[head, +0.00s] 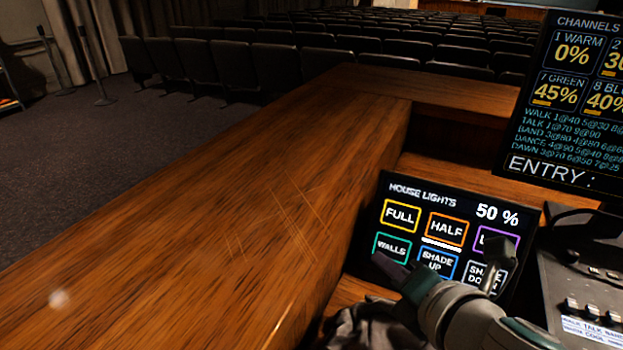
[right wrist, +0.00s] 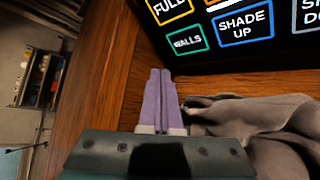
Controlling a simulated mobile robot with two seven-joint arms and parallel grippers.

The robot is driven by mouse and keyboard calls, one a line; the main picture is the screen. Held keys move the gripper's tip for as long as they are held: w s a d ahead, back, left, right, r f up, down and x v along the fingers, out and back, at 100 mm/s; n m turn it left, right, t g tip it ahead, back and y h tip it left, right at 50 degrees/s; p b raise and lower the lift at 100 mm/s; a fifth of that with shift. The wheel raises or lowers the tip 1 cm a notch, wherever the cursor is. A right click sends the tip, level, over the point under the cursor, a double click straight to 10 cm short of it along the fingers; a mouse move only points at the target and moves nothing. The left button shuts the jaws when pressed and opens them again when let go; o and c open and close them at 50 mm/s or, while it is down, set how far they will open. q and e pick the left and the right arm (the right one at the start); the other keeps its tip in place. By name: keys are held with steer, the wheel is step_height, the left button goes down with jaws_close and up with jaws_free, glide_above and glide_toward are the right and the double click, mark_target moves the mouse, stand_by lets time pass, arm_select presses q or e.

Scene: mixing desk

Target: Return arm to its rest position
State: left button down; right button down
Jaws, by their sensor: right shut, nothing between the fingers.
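My right gripper (head: 386,266) is in front of the lower left part of the house lights touch panel (head: 447,190), near the WALLS button. In the right wrist view its two purple fingers (right wrist: 160,98) are together with nothing between them. They point toward the wooden desk side, left of the panel. I cannot tell whether the fingertips touch anything. The panel reads 50 %, and a white bar lies under its HALF button (head: 446,228). My right forearm hides part of the lower buttons. My left gripper is not in view.
A crumpled grey cloth (right wrist: 250,115) lies beside the gripper, below the panel. A channels screen (head: 569,112) and a fader console (head: 590,285) stand at the right. A broad wooden ledge (head: 200,220) runs along the left, mostly clear. Rows of seats (head: 280,65) are beyond.

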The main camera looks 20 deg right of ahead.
stand_by(0.5)
steer(key=s+a+r+n+t+y+p, duration=0.1)
steer(key=a+r+n+y, duration=0.5)
steer(key=n, duration=0.5)
steer(key=s+a+r+n+y, duration=0.1)
steer(key=a+r+n+y, duration=0.2)
steer(key=a+r+n, duration=0.65)
steer(key=s+a+f+n+g+y, duration=0.25)
steer(key=s+n+g, duration=0.35)
steer(key=n, duration=0.9)
steer(key=s+d+f+n+g+h+p, duration=0.2)
steer(key=s+d+n+g+h, duration=0.2)
steer(key=s+d+n+h, duration=0.85)
step_height(320, 180, up, 38)
steer(key=w+n+y+p, duration=0.1)
steer(key=n+y+p, duration=0.1)
steer(key=p, duration=3.6)
steer(key=shift+w+f+n+y, duration=0.15)
steer(key=shift+n+y, duration=0.15)
steer(key=shift+y, duration=0.1)
steer(key=shift+d, duration=0.1)
